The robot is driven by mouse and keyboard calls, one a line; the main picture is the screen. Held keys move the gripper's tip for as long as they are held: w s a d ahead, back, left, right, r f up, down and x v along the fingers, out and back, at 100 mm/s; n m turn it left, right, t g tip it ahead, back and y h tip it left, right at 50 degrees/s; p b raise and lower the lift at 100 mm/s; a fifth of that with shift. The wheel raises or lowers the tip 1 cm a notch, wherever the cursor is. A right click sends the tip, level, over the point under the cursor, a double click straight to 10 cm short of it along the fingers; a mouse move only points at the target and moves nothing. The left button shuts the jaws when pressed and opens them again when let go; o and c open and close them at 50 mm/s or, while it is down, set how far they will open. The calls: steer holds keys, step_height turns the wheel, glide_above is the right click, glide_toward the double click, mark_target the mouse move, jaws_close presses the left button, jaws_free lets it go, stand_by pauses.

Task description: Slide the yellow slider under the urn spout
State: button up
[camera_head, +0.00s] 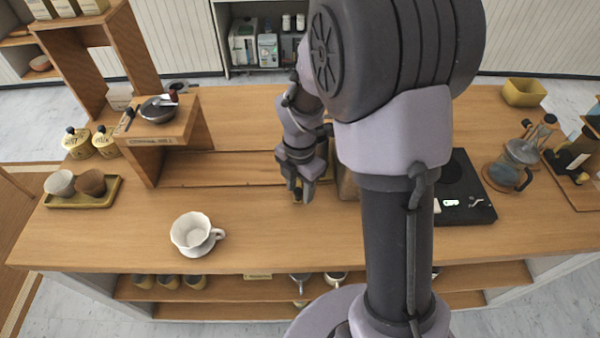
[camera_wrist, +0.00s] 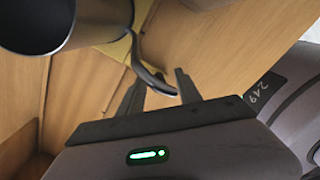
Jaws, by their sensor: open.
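A yellow piece, which looks like the slider, shows in the wrist view (camera_wrist: 118,49), partly hidden behind a dark cup-like vessel (camera_wrist: 62,22) with a curved handle (camera_wrist: 150,72). In the head view my arm mostly hides this area, with only bits of yellow beside the gripper. My gripper (camera_head: 299,193) is low over the middle of the counter, pointing down. In the wrist view its two fingers (camera_wrist: 161,90) are apart, with the lower end of the handle between them in the picture. I cannot tell whether they touch it. I cannot make out the urn spout.
A white cup (camera_head: 193,233) stands on the wooden counter (camera_head: 130,225) at front left. A wooden stand (camera_head: 165,135) holds a dark pan-like item. A tray (camera_head: 105,195) with two cups is at far left. A black device (camera_head: 465,185) and glass pot (camera_head: 507,170) stand right.

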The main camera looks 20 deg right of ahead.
step_height(320, 180, up, 16)
steer(key=p, duration=0.6)
steer(key=shift+r, duration=0.25)
steer(key=s+a+r+m+t+y+b, duration=0.1)
steer(key=s+a+r+m+t+b, duration=0.1)
steer(key=s+m, duration=0.6)
steer(key=s+a+r+m+t+y+b, duration=0.1)
steer(key=s+m, duration=0.7)
steer(key=m, duration=1.1)
steer(key=a+r+t+b, duration=0.1)
steer(key=a+t+b, duration=0.1)
steer(key=a+b, duration=0.1)
steer(key=shift+s+a+r+t+b, duration=0.2)
steer(key=shift+s+a+t+b, duration=0.15)
steer(key=shift+a, duration=0.4)
steer(key=shift+w, duration=0.1)
